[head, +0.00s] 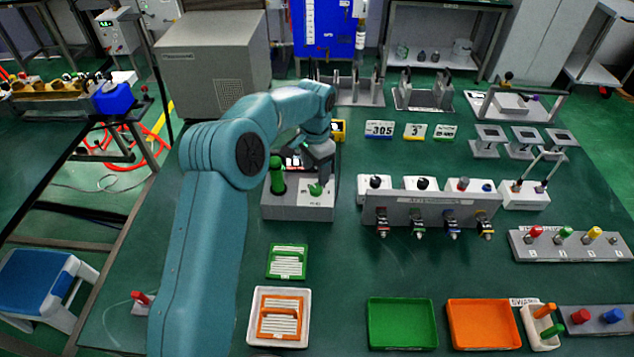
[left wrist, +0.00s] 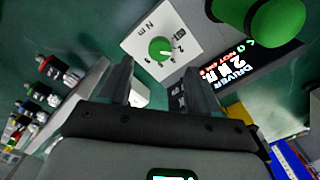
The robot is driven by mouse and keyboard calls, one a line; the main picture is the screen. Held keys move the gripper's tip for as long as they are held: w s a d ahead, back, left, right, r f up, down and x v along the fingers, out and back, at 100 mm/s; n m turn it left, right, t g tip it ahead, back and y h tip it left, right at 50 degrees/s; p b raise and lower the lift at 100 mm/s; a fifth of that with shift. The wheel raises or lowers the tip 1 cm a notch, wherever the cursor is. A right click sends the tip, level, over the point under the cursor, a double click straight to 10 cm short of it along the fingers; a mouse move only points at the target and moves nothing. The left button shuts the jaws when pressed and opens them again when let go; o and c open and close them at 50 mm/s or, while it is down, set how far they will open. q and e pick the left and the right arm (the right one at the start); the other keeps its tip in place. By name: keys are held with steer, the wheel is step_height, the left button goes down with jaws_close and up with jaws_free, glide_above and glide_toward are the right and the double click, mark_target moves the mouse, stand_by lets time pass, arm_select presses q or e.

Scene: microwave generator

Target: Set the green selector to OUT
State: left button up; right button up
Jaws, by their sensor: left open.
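A green round knob (head: 315,188) sits on a white plate on the grey box (head: 290,212) in the middle of the table. In the left wrist view the knob (left wrist: 161,50) has a white pointer mark, and its plate carries "N m" and small figures; I cannot read OUT there. My left gripper (head: 318,165) is above the box, close to the knob. In the left wrist view its fingers (left wrist: 160,82) are apart and empty, with the knob beyond their tips. A thick green handle (head: 277,175) stands upright on the same box, left of the knob. My right gripper is out of view.
A lit display (left wrist: 238,65) is beside the knob. A grey connector rack (head: 430,208) stands to the right. A panel with red, green and yellow knobs (head: 570,245) is farther right. Green (head: 402,325) and orange (head: 482,325) trays lie in front.

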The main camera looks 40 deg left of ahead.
mark_target(316, 188)
arm_select(q)
step_height(316, 188, down, 5)
steer(key=shift+s+f+p, duration=0.1)
steer(key=shift+p, duration=0.25)
steer(key=shift+s+f, duration=0.1)
steer(key=shift+f, duration=0.1)
steer(key=shift+w+a+f, duration=0.1)
steer(key=shift+w+f, duration=0.25)
steer(key=shift+f, duration=0.35)
steer(key=shift+s+r, duration=0.2)
steer(key=shift+c, duration=1.2)
steer(key=c, duration=0.8)
